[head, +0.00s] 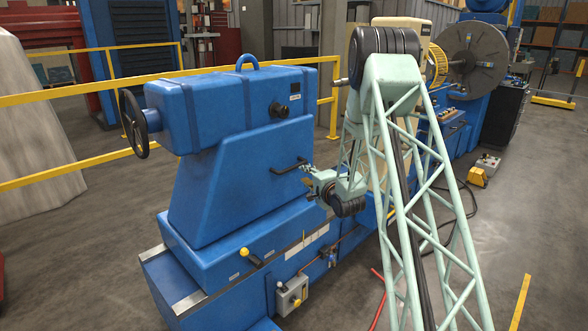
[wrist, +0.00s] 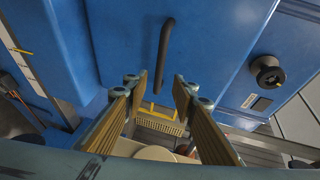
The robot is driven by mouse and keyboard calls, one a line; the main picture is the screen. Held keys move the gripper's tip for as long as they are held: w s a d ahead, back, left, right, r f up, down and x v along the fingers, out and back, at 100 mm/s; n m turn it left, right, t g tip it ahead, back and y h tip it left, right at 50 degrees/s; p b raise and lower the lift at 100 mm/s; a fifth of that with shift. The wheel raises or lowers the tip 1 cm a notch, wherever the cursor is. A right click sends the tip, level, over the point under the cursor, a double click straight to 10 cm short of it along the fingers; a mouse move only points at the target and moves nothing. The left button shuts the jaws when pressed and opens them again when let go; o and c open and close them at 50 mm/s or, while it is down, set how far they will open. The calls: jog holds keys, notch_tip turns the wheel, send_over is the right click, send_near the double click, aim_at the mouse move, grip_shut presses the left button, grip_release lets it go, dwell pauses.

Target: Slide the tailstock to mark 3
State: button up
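The tailstock (head: 230,180) is a large blue casting on a blue bed, with a black handwheel (head: 133,124) at its left end. A black bar handle (head: 289,166) sticks out of its side; it also shows in the wrist view (wrist: 165,55). A yellow-knobbed lever (head: 250,256) is at its base. A pale scale strip (head: 306,241) runs along the bed; its marks are too small to read. My gripper (head: 308,180) is beside the handle. In the wrist view my gripper (wrist: 163,88) is open, with the handle beyond the fingertips and nothing between the fingers.
A grey control box (head: 292,295) hangs on the bed below the scale. Yellow rails (head: 60,97) run behind the tailstock. A round grey faceplate (head: 473,60) stands at the far end. Open floor lies at right; a red cable (head: 378,305) lies near the bed.

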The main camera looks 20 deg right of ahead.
aim_at(295, 167)
jog(key=shift+b+x, duration=0.9)
jog(key=shift+x, duration=5.95)
jog(key=shift+a, duration=0.1)
jog(key=shift+c, duration=0.9)
grip_shut()
